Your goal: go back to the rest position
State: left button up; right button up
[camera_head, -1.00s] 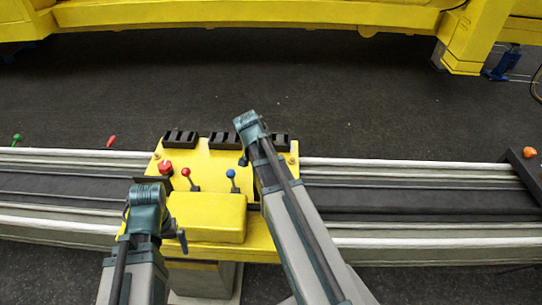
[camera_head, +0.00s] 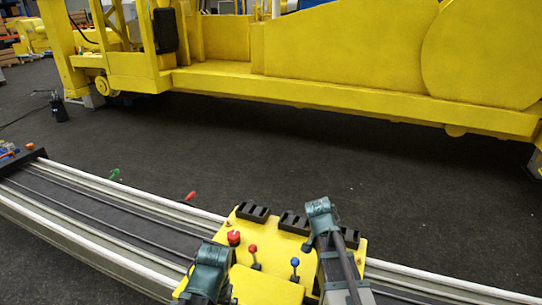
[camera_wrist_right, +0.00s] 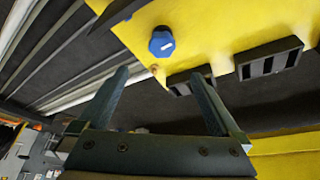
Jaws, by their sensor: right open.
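My right gripper (camera_wrist_right: 161,76) is open in the right wrist view, with nothing between its two fingers. The yellow control panel (camera_wrist_right: 225,25) and its blue knob (camera_wrist_right: 161,41) lie beyond the fingers, apart from them. In the head view my right wrist (camera_head: 319,217) is over the panel's right part, and its fingers are mostly hidden. My left wrist (camera_head: 211,256) is over the panel's left edge; its fingers are not clear. The panel (camera_head: 262,285) carries a red button (camera_head: 233,237), a red-knobbed lever (camera_head: 253,250) and a blue-knobbed lever (camera_head: 295,264).
Black slotted blocks (camera_head: 252,211) line the panel's far edge. A grey rail track (camera_head: 110,205) runs past on both sides. A green-topped lever (camera_head: 115,174) and a red one (camera_head: 190,196) stand beyond it. A large yellow machine (camera_head: 330,70) spans the back; dark floor between is clear.

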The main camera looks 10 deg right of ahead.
jog(key=b+x, duration=1.1)
jog(key=x, duration=0.2)
jog(key=shift+a+b, duration=0.15)
jog(key=shift+b, duration=0.15)
jog(key=shift+r, duration=0.1)
jog(key=p+v, duration=1.3)
jog(key=b+x, duration=1.3)
jog(key=shift+f, duration=0.4)
jog(key=n, duration=0.1)
jog(key=n+t, duration=0.1)
jog(key=n, duration=0.1)
jog(key=shift+s+r+y, duration=0.15)
jog(key=shift+s+y, duration=0.05)
jog(key=shift+y, duration=0.1)
jog(key=n, duration=0.2)
jog(key=n+t+y, duration=0.1)
jog(key=n, duration=0.2)
jog(key=shift+d+y, duration=0.25)
jog(key=shift+y, duration=0.05)
jog(key=shift+n+y, duration=0.5)
jog(key=shift+n, duration=0.9)
